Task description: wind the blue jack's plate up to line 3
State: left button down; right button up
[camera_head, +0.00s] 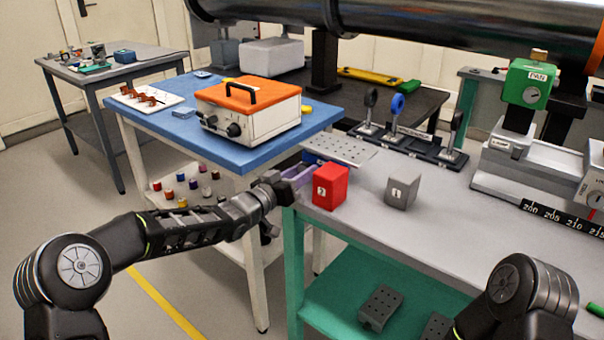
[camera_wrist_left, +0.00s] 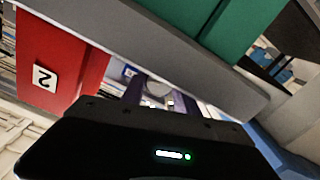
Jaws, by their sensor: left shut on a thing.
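The blue jack (camera_head: 316,158) stands near the left end of the grey bench, partly hidden behind the red block. Its perforated grey plate (camera_head: 340,149) lies level on top, a little above the bench. My left gripper (camera_head: 297,174), with purple fingers, is at the jack's near left side, at the bench edge. In the left wrist view its fingers (camera_wrist_left: 160,100) are shut on a round grey knob (camera_wrist_left: 158,104), with a bit of the jack's blue (camera_wrist_left: 130,72) beside it. The line marks are not readable. My right gripper is out of view.
The red block (camera_head: 330,187), marked 2, stands close beside my left gripper. A grey block (camera_head: 401,191) stands farther right. A black rail with upright holders (camera_head: 408,140) lies behind. A blue table (camera_head: 225,147) with an orange-topped box (camera_head: 249,105) is at left.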

pick_arm(q)
jog(key=m+b, duration=0.3)
jog(key=shift+f+m, duration=0.15)
jog(key=shift+m, duration=0.15)
jog(key=shift+m+b, duration=1)
jog(key=shift+m, duration=0.5)
jog(key=shift+r, duration=0.2)
jog(key=c, duration=0.9)
grip_release()
jog(key=shift+v, duration=3.85)
